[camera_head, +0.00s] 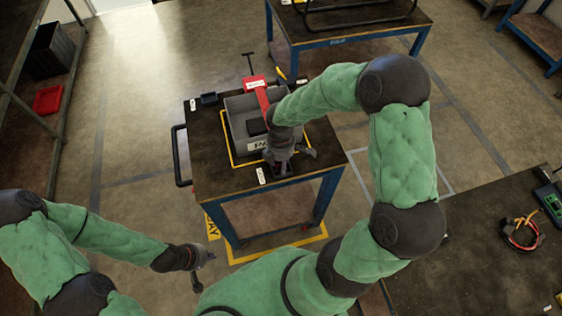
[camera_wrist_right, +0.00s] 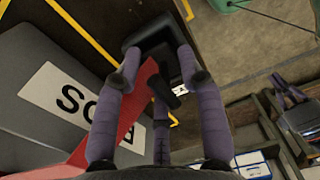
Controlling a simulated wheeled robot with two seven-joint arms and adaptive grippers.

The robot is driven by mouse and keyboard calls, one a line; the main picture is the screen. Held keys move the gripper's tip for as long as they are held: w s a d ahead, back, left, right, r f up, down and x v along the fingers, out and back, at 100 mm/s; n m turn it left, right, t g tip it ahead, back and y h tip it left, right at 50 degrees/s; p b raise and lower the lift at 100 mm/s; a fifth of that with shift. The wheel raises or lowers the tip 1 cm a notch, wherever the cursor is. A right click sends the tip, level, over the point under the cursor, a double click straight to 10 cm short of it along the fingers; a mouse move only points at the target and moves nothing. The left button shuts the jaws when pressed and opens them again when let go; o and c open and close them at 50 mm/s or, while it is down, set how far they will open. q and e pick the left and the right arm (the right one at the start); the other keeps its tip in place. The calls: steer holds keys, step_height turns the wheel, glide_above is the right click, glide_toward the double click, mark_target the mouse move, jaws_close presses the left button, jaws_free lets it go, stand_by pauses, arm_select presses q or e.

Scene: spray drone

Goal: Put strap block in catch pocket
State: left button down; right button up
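A grey bin (camera_head: 240,105) with a white lettered label stands on the cart; its side and label (camera_wrist_right: 75,100) fill the left of the right wrist view. A red strap (camera_head: 257,97) crosses the bin and runs under my right gripper. In the wrist view the strap (camera_wrist_right: 112,118) leads to a black piece (camera_wrist_right: 155,38) beyond the fingertips; I cannot tell whether this is the strap block, the catch pocket or both. My right gripper (camera_head: 288,158) is at the bin's front right, fingers spread. My left gripper (camera_head: 201,268) hangs open and empty, away from the cart.
The dark cart top (camera_head: 215,182) has yellow tape around the bin and a black handle (camera_head: 180,155) at left. A small black item (camera_head: 209,99) lies at its back left. A bench (camera_head: 490,240) with cables stands at right. Floor left of the cart is clear.

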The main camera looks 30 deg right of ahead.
steer(key=shift+r, duration=0.2)
step_height(320, 180, up, 12)
steer(key=p, duration=0.2)
steer(key=shift+w, duration=0.15)
steer(key=shift+c, duration=0.2)
stand_by(1.1)
